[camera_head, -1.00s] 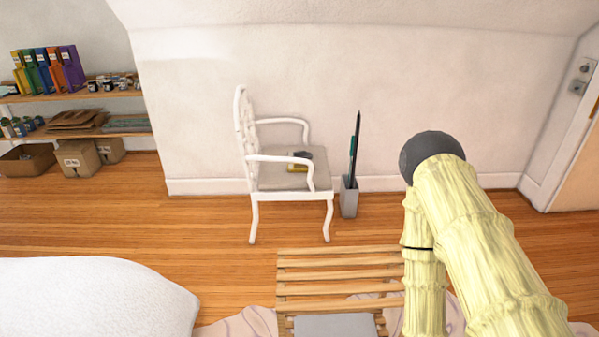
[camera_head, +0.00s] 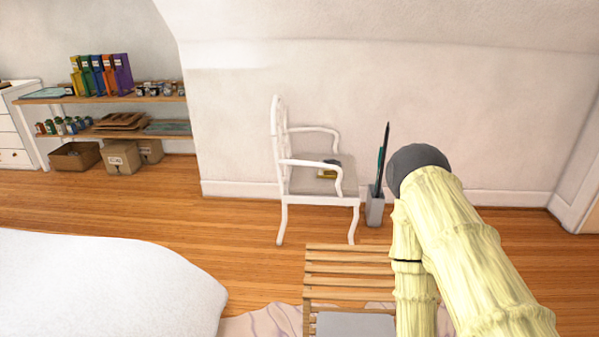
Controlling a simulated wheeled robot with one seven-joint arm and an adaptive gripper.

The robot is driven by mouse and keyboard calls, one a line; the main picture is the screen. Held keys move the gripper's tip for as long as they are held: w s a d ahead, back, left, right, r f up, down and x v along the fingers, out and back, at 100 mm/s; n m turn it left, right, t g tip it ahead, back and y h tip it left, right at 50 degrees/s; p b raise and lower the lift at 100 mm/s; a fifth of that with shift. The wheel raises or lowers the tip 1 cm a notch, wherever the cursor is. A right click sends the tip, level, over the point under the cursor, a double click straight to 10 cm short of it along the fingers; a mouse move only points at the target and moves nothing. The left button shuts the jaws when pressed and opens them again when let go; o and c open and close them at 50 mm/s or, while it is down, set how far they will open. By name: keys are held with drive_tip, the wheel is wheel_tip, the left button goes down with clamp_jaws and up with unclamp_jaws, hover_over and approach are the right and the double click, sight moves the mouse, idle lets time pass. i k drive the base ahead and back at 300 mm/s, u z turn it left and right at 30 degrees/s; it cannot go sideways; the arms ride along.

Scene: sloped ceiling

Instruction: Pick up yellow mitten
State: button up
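No clear yellow mitten shows in the head view. A small yellow and dark item (camera_head: 328,171) lies on the seat of the white chair (camera_head: 318,200); it is too small to tell what it is. My pale yellow arm rises at the right of the view, and its gripper is not in view.
A slatted wooden seat (camera_head: 345,268) with a grey cushion (camera_head: 355,325) stands in front. A white bed (camera_head: 100,285) fills the lower left. A grey holder (camera_head: 375,208) stands beside the chair. Shelves (camera_head: 120,136) stand at the back left. Wooden floor (camera_head: 180,215) lies open between.

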sight(328, 173)
drive_tip(key=u, duration=0.7)
drive_tip(key=i, duration=3.2)
drive_tip(key=z, duration=1.1)
drive_tip(key=i, duration=0.45)
drive_tip(key=z, duration=0.5)
